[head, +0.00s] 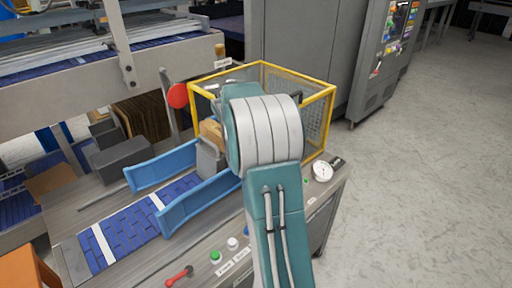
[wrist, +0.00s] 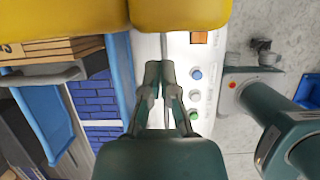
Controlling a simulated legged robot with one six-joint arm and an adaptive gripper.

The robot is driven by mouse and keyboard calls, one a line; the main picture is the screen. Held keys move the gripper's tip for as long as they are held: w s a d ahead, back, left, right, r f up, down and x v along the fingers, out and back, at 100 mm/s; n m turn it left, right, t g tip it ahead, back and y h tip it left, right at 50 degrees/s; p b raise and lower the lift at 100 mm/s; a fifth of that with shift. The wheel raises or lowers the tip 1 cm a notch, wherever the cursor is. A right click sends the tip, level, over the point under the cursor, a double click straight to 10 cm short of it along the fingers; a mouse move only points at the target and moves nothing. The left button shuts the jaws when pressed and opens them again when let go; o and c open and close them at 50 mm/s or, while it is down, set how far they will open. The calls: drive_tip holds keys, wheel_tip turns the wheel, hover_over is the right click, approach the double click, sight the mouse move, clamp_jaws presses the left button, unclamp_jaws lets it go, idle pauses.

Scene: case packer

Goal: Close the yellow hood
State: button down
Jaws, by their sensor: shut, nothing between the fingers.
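The yellow hood (head: 298,73) is a box-like frame with mesh panels over the far end of the conveyor machine. My arm covers its middle, and I cannot tell how far it is lowered. In the wrist view two blurred yellow parts of the hood (wrist: 180,14) fill the top edge, close to the camera. My gripper (wrist: 162,70) is shut and empty, its fingertips just below the yellow parts in that picture, above the machine's light panel. I cannot tell whether the tips touch the hood. In the head view my gripper is hidden behind my arm.
The blue belt (head: 135,238) runs between blue guide rails (head: 205,203). A red round knob (head: 178,96) stands left of the hood. Buttons (head: 215,256), a red lever (head: 180,277) and a gauge (head: 322,171) line the machine's front side. The floor (head: 425,170) at right is clear.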

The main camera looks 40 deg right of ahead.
drive_tip(key=a+v, duration=0.1)
drive_tip(key=v, duration=0.9)
drive_tip(key=s+a+r+m+t+y, duration=0.1)
drive_tip(key=s+a+r+m, duration=0.3)
drive_tip(key=a, duration=0.4)
drive_tip(key=s+a+r+m+t+y, duration=0.1)
drive_tip(key=s+a+m+t, duration=0.1)
drive_tip(key=s+a+m, duration=0.45)
drive_tip(key=s+a+f+m+t+y, duration=0.2)
drive_tip(key=s+a+f+m, duration=0.2)
drive_tip(key=s+a, duration=1)
drive_tip(key=m, duration=0.3)
drive_tip(key=shift+t, duration=0.3)
drive_tip(key=shift+f+m, duration=0.15)
drive_tip(key=shift+m, duration=0.1)
